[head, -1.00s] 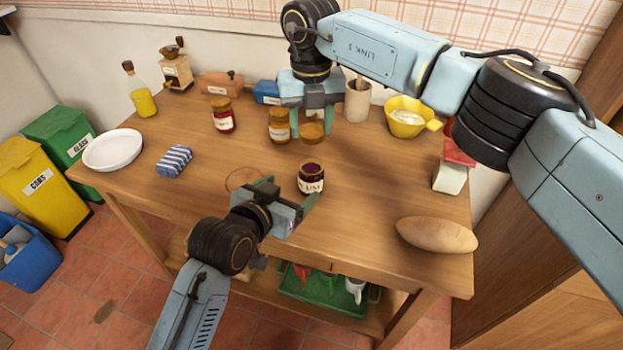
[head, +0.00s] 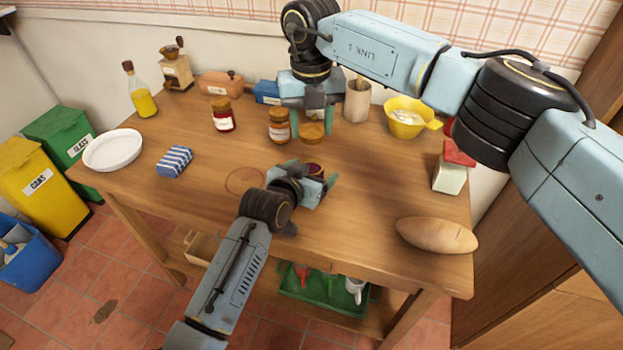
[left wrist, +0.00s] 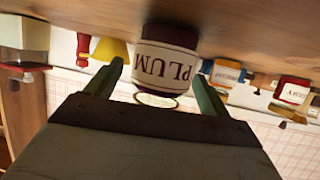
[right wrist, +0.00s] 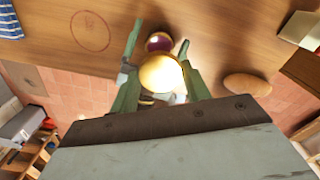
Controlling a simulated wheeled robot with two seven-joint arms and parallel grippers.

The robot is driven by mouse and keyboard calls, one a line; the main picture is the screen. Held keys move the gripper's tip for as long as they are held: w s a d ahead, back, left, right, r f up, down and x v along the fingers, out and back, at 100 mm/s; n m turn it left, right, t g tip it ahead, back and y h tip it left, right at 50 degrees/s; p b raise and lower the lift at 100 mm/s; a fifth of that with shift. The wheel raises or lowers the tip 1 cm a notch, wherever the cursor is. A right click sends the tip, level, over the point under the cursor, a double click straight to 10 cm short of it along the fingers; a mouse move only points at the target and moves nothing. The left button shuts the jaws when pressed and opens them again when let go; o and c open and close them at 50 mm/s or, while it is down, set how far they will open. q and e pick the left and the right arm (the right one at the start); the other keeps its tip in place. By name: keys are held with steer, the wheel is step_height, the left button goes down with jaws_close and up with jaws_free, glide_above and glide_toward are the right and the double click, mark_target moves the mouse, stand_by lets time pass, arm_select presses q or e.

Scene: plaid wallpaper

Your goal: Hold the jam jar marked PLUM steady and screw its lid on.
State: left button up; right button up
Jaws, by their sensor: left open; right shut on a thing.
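The PLUM jar (left wrist: 167,62) stands upright on the table with no lid, its dark jam showing at the top in the head view (head: 314,170). My left gripper (head: 317,177) is open at the jar, hiding most of it in the head view. In the left wrist view its fingers reach to either side of the jar, with a gap showing on the left. My right gripper (head: 309,120) is shut on the golden lid (right wrist: 162,74) and holds it above the table, behind the jar. The lid also shows in the head view (head: 313,132).
A yellow bowl (head: 407,122), a bread loaf (head: 437,235), a striped cloth block (head: 174,161) and a white plate (head: 113,150) stand apart.

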arm_select(q)
steer(key=shift+w+d, duration=0.15)
steer(key=shift+w, duration=0.1)
steer(key=c, duration=1.4)
steer(key=shift+f, duration=0.1)
steer(key=shift+c, duration=0.4)
arm_select(e)
steer(key=shift+f, duration=2.5)
